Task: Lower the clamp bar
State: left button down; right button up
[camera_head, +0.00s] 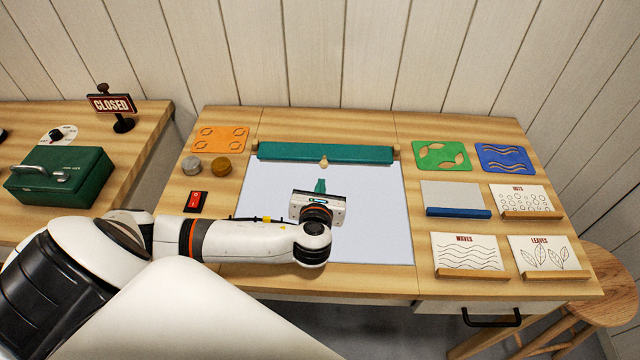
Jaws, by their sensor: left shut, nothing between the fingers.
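The clamp bar (290,151) is a long teal bar along the back edge of a pale white board (375,215) on the wooden table. Small wooden posts stand at both of its ends, and a small light wooden knob (323,162) is at its front middle. The bar looks tilted back, though its exact angle is hard to tell. My left gripper (320,184) is over the middle of the board, in front of the knob and apart from it. It is shut and empty, and its arm hides the board's front left part. My right gripper is not in view.
Orange (220,139), green (441,156) and blue (506,159) stencils lie at the back. Two round knobs and a red switch (195,201) are at the left. Cards on wooden holders (470,255) stand at the right. A green box (60,177) sits on the left table.

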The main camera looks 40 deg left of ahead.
aim_at(323, 168)
pick_arm(q)
jog(key=shift+x, duration=1.75)
jog(key=r+p, duration=0.1)
jog(key=p, duration=0.1)
jog(key=r+p, duration=0.1)
jog(key=p, duration=0.1)
jog(key=shift+w+a+r+g, duration=0.1)
jog(key=shift+w+g, duration=0.1)
jog(key=shift+g, duration=0.1)
jog(key=shift+p, duration=0.4)
jog(key=shift+w+h, duration=0.1)
jog(key=shift+h, duration=0.2)
